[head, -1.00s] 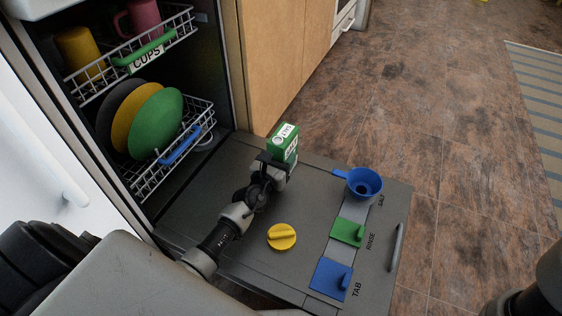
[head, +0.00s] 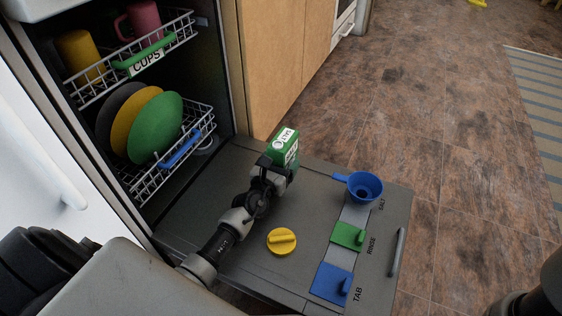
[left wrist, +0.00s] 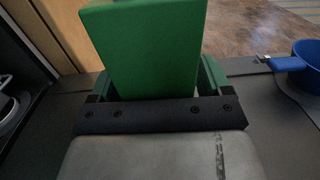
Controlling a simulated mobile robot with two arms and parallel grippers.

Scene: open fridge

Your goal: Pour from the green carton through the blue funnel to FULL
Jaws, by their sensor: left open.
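The green carton (head: 291,152), with a white SALT label on top, stands on the grey open door behind the middle. My left gripper (head: 274,163) is at the carton with its jaws open. In the left wrist view the carton (left wrist: 145,50) is between the two fingers (left wrist: 155,85); I cannot tell whether either finger touches it. The blue funnel (head: 366,187) sits by the SALT mark, right of the carton, its handle pointing left; its edge also shows in the left wrist view (left wrist: 308,68). No FULL mark is legible.
A yellow round cap (head: 282,241) lies on the door (head: 225,190). A green RINSE flap (head: 347,236) and a blue TAB flap (head: 330,284) are nearer. Racks with cups (head: 80,52) and plates (head: 155,127) stand at left. A door handle (head: 397,250) is at right.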

